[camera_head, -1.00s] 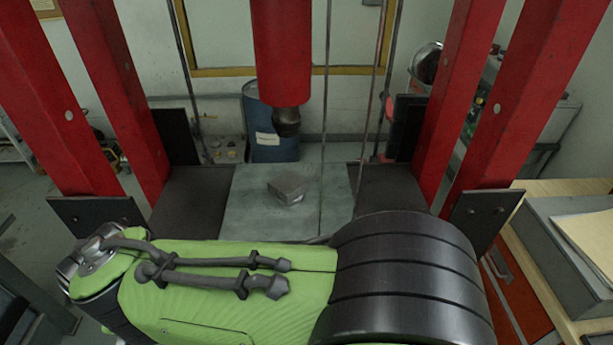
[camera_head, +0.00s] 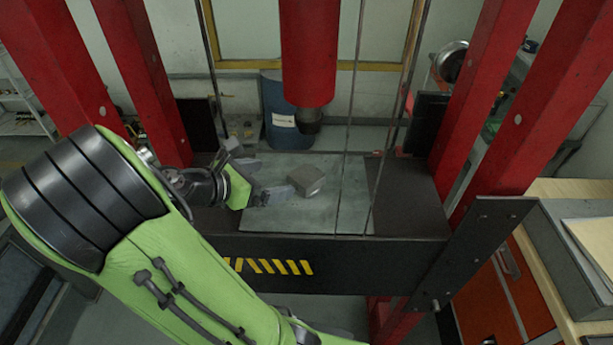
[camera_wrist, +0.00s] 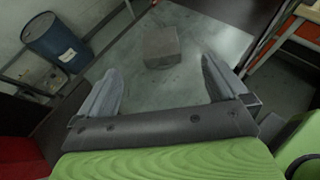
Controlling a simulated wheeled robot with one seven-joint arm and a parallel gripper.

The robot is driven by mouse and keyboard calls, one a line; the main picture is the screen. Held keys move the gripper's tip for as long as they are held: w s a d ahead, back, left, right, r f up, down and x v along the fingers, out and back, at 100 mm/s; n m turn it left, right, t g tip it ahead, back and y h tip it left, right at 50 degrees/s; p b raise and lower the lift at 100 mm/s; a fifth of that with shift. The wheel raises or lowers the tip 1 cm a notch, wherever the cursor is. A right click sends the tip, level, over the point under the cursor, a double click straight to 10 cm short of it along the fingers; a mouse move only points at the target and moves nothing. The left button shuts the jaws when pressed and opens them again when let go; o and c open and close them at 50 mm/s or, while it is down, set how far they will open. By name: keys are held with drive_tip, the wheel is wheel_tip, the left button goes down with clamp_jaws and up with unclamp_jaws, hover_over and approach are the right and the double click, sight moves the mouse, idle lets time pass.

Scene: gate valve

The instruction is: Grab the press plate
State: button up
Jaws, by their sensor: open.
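The press plate, seen as a small grey block (camera_head: 306,180), lies on the pale metal sheet (camera_head: 335,205) of the press bed. In the wrist view the block (camera_wrist: 160,47) is ahead of my gripper, roughly between the lines of its two fingers but beyond their tips. My gripper (camera_head: 268,180) comes in from the left, low over the bed, open and empty. In the wrist view my gripper (camera_wrist: 158,80) shows its two grey fingers spread apart, with a gap to the block. No contact is visible.
The red press ram (camera_head: 308,60) with a dark tip (camera_head: 308,122) hangs above the bed. Red posts (camera_head: 485,80) stand at both sides. Thin vertical rods (camera_head: 353,120) cross the view near the block. A blue barrel (camera_head: 286,115) stands behind the press.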

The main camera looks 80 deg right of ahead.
drive_tip(key=b, duration=0.1)
approach(306, 175)
drive_tip(key=x, duration=0.5)
drive_tip(key=shift+r, duration=0.1)
drive_tip(key=x, duration=0.5)
drive_tip(key=shift+a+f+b, duration=0.1)
drive_tip(key=shift+f+b, duration=0.1)
drive_tip(key=shift+b, duration=0.15)
drive_tip(key=shift+d+f, duration=0.15)
drive_tip(key=shift+d, duration=0.15)
drive_tip(key=shift+a, duration=0.15)
drive_tip(key=shift+c, duration=1.1)
clamp_jaws()
